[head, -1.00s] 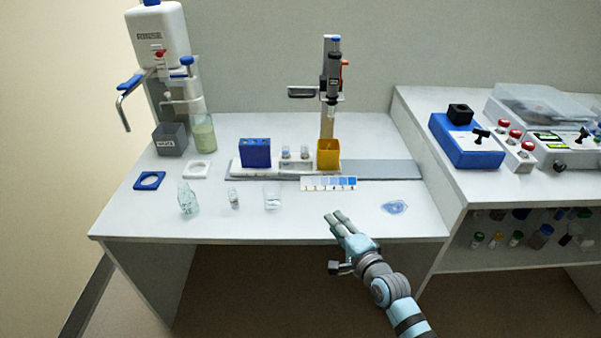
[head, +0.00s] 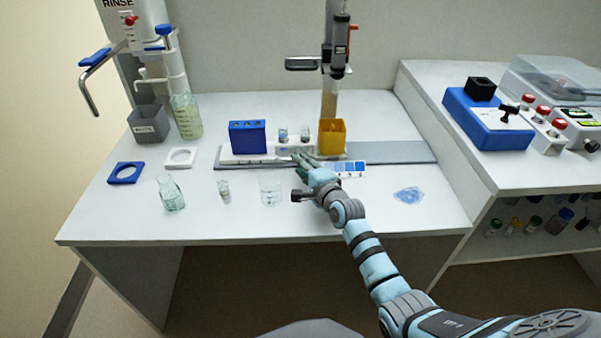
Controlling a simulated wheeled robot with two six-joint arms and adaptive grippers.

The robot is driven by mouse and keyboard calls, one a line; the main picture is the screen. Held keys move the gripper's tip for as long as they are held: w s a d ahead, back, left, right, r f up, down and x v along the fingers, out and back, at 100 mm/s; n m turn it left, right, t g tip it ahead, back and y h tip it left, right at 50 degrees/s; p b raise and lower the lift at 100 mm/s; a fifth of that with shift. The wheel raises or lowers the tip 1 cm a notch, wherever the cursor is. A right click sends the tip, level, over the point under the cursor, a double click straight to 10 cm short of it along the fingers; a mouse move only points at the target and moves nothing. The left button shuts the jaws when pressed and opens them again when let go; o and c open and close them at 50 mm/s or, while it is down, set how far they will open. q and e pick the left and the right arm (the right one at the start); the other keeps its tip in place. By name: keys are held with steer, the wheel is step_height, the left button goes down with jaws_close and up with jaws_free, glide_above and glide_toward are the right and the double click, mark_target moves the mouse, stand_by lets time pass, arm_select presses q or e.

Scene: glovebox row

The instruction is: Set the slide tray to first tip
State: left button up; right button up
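The slide tray (head: 270,158) is a white carriage on a flat grey rail (head: 395,153) at the back middle of the table. It carries a blue block with holes (head: 248,137), two small capped vials (head: 293,134) and a yellow square cup (head: 332,137). The yellow cup stands below the upright pipette (head: 339,45) on its stand. My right gripper (head: 301,160) is at the front edge of the tray, in front of the vials. Its fingers overlap the tray in the head view; I cannot tell whether they touch it or how far apart they are. My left gripper is out of view.
A blue-shaded scale strip (head: 350,169) lies beside my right gripper. A beaker (head: 270,189), a small vial (head: 224,191) and a glass flask (head: 171,193) stand in front of the tray. A blue patch (head: 408,196) lies at right. The rail's right part is bare.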

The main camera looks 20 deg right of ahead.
steer(key=shift+b+x, duration=0.4)
steer(key=shift+x, duration=0.55)
steer(key=shift+r, duration=0.15)
